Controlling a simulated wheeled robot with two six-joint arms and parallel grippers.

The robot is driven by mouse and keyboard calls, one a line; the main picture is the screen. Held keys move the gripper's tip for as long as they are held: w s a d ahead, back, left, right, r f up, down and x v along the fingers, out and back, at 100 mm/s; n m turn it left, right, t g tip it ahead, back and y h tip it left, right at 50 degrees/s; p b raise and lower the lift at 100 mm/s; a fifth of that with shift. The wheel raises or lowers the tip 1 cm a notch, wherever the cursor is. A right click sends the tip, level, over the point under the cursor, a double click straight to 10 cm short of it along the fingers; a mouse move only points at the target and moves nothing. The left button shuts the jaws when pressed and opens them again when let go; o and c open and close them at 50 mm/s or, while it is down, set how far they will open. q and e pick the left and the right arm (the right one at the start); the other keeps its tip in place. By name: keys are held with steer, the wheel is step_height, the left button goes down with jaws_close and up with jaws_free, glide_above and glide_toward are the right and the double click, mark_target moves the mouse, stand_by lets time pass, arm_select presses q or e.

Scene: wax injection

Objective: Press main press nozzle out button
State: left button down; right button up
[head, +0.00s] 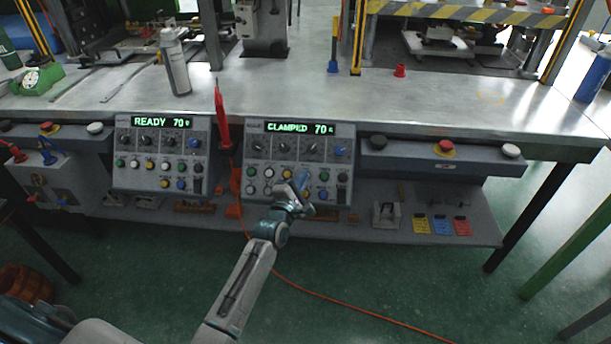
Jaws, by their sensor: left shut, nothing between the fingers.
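The right control panel (263,148) has a green display (300,127) reading "CLAMPED 70", a row of dark knobs, and rows of small coloured buttons below. The left control panel (120,160) has a display (161,122) reading "READY 70" and similar buttons. I cannot read the button labels, so I cannot tell which one is the nozzle out button. My left gripper (299,182) is shut and empty, in front of the lower button rows of the right panel. It hides some of the buttons there. I cannot tell whether its tip touches a button. My right gripper is not in view.
A red tool (222,122) hangs between the panels. A red button (443,147) sits on the bench front to the right. A spray can (176,64) stands on the metal bench (280,88). An orange cable (345,309) runs over the floor.

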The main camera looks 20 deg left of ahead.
arm_select(q)
steer(key=shift+w+a+f+b, duration=0.1)
steer(key=shift+w+f+b, duration=0.15)
steer(key=shift+w+b, duration=0.1)
steer(key=shift+w+a+f+b, duration=0.1)
steer(key=shift+w+f+b, duration=0.15)
steer(key=shift+f+b, duration=0.05)
stand_by(0.8)
steer(key=shift+r, duration=0.1)
steer(key=shift+s+d+r+p, duration=0.2)
steer(key=shift+s+r+p, duration=0.35)
steer(key=shift+p, duration=0.4)
steer(key=shift+f, duration=0.1)
steer(key=s+r+p, duration=0.1)
steer(key=s+p, duration=0.1)
steer(key=s+d+r+p, duration=0.1)
steer(key=r+p, duration=0.1)
steer(key=shift+s+r, duration=0.1)
steer(key=shift+s, duration=0.3)
